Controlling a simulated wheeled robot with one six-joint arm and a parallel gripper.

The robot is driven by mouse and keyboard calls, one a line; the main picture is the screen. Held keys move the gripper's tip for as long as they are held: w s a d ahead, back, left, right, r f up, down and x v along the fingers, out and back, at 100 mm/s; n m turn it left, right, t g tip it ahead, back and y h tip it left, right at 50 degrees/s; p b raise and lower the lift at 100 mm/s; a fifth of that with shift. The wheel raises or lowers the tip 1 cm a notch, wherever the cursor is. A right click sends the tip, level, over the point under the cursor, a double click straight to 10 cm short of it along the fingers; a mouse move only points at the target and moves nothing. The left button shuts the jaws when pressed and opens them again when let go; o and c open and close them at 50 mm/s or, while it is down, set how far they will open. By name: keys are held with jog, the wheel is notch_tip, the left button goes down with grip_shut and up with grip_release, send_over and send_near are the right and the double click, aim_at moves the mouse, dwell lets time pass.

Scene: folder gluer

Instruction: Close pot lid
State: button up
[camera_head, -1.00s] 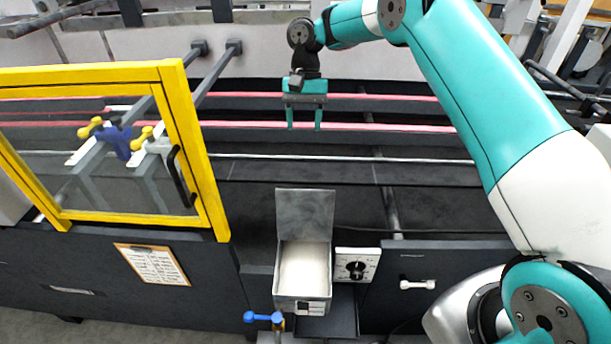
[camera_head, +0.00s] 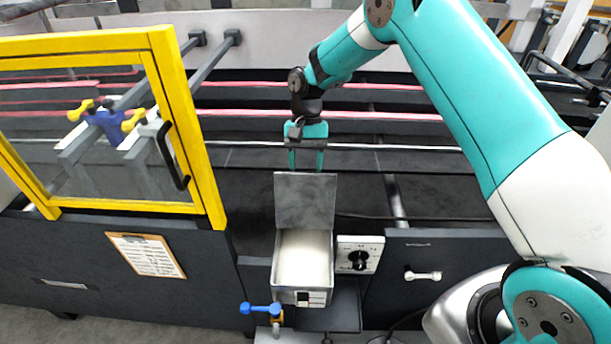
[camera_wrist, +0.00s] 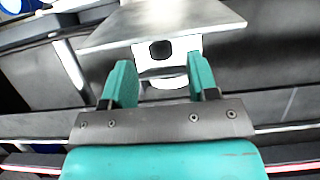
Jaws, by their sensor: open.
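The glue pot (camera_head: 303,262) is a grey metal box with a pale inside, mounted on the front of the machine in the head view. Its flat grey lid (camera_head: 305,200) stands up, open, at the pot's back edge. My gripper (camera_head: 306,168) is open and empty, with its teal fingers pointing down just behind the lid's top edge. In the wrist view the lid (camera_wrist: 165,22) shows as a grey plate beyond my fingertips (camera_wrist: 160,75). Whether the fingers touch the lid cannot be told.
A white dial panel (camera_head: 359,255) sits right of the pot. A blue-handled valve (camera_head: 262,309) is in front at left. A yellow-framed guard door (camera_head: 185,130) with a black handle stands at left. Rails and red belts run behind my gripper.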

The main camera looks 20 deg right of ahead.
aim_at(305, 175)
jog(key=shift+p+x, duration=0.3)
jog(key=shift+x, duration=1.45)
grip_shut()
jog(key=shift+a, duration=0.15)
